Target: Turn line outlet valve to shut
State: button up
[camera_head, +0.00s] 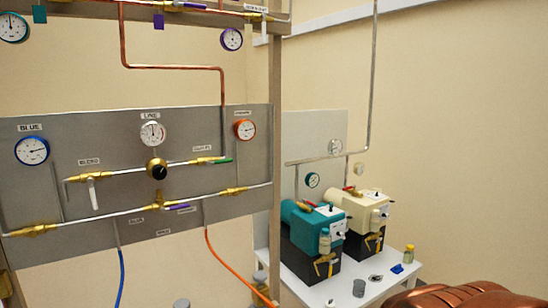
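The line outlet valve (205,161) is a brass valve on the upper pipe of the grey panel, right of the black-knobbed brass regulator (157,169). A small label above it is too blurred to read surely. Its green handle (221,160) appears to lie along the pipe, pointing right. The line gauge (152,133) is a white dial above the regulator. The bleed valve (76,178) is at the left, its white handle (92,192) hanging down across the pipe. My gripper is not in view.
A purple-handled valve (179,207) sits on the lower pipe. A wooden post (276,150) stands at the panel's right edge. An orange hose (226,262) and a blue hose (121,275) hang below. Right of the post, a white table (345,290) bears teal (312,222) and cream (357,208) pumps.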

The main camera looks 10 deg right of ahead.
aim_at(207, 163)
jog(key=z, duration=0.2)
jog(key=i, duration=1.4)
jog(key=u, duration=1.35)
jog(key=k, duration=0.35)
jog(key=u, duration=1.3)
